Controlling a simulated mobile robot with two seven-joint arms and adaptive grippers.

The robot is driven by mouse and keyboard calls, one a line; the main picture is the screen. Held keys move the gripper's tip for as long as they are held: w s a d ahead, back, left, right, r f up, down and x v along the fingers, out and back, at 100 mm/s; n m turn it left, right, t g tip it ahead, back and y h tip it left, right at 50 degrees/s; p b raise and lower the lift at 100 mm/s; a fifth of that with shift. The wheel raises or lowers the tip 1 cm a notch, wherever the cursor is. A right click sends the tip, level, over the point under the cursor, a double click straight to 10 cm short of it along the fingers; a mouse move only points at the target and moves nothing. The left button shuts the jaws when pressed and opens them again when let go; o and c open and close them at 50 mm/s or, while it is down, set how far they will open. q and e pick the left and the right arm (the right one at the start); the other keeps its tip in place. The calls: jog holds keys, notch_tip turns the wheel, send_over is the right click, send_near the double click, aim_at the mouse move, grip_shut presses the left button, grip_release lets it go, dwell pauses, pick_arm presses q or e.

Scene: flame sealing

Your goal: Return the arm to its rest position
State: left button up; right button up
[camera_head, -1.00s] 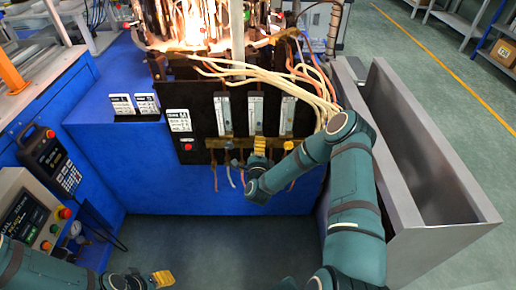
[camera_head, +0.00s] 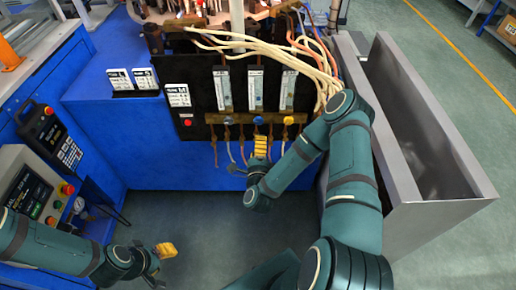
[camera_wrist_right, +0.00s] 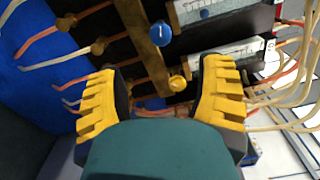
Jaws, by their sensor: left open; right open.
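My right gripper (camera_head: 259,150) is in front of the black panel, just below the row of valve knobs. In the right wrist view my right gripper (camera_wrist_right: 162,95) has its yellow fingers wide apart with nothing between them. Beyond the fingers are a blue knob (camera_wrist_right: 161,30) and a yellow-orange knob (camera_wrist_right: 178,82) on a brass bar. My left gripper (camera_head: 166,250) is low at the bottom left, over the floor, away from the machine, and appears empty.
The blue machine (camera_head: 150,155) carries a panel with several flow meters (camera_head: 256,88) and hoses (camera_head: 315,75) above my right arm. A grey metal bin (camera_head: 425,140) stands close to the right. A control box (camera_head: 35,195) and a pendant (camera_head: 50,138) are at the left.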

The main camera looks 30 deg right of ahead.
jog(key=shift+s+a, duration=0.15)
jog(key=shift+s, duration=0.15)
jog(key=shift+a, duration=0.1)
